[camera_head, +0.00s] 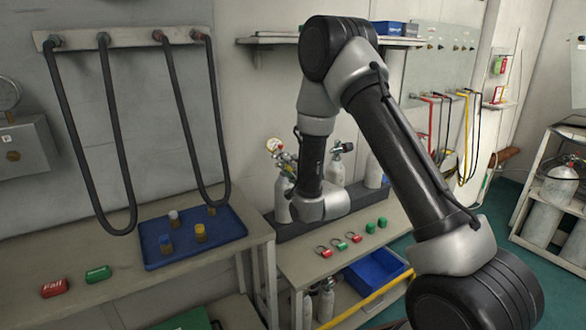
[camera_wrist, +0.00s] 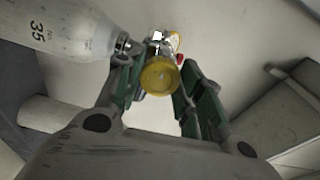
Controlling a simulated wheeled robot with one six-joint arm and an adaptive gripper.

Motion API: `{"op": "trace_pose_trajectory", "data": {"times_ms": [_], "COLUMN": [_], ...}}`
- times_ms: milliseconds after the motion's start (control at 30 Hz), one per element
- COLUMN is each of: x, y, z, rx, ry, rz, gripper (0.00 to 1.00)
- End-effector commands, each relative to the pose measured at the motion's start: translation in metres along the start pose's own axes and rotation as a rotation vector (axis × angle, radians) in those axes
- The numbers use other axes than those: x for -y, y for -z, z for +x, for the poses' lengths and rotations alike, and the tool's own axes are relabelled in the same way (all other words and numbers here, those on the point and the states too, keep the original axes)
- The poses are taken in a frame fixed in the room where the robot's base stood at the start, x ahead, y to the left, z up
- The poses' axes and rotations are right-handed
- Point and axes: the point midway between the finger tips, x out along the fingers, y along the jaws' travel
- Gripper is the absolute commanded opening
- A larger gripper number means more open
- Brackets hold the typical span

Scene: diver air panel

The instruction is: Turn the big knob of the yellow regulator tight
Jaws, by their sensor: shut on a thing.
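The yellow regulator's big round knob (camera_wrist: 159,76) faces the wrist camera. My gripper (camera_wrist: 158,70) has one green-padded finger on each side of it and is shut on it. Behind the knob, metal fittings and a small red part show, joined towards the white gas cylinder (camera_wrist: 62,38) at left. In the head view the regulator with its gauge (camera_head: 274,146) shows at the top of a cylinder by the wall. My arm's wrist stands in front and hides most of the gripper there; the knob cannot be made out in that view.
More cylinders (camera_head: 336,171) stand close to the right. On the bench (camera_head: 285,262) lie red and green tags (camera_head: 370,227). A blue tray (camera_head: 150,262) with several small fittings sits on the left table. Dark hoses (camera_head: 112,140) hang on the wall.

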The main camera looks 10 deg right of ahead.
Motion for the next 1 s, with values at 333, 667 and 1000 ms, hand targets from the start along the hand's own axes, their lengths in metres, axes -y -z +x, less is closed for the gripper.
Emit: {"op": "trace_pose_trajectory", "data": {"times_ms": [333, 667, 1000], "x": [-0.002, -0.001, -0.001], "y": [0.0, 0.0, 0.0], "z": [-0.001, 0.0, -0.037], "rx": [0.0, 0.0, 0.001], "ry": [-0.005, -0.002, -0.004], "rz": [0.0, 0.0, -0.001], "gripper": [0.44, 0.61, 0.61]}}
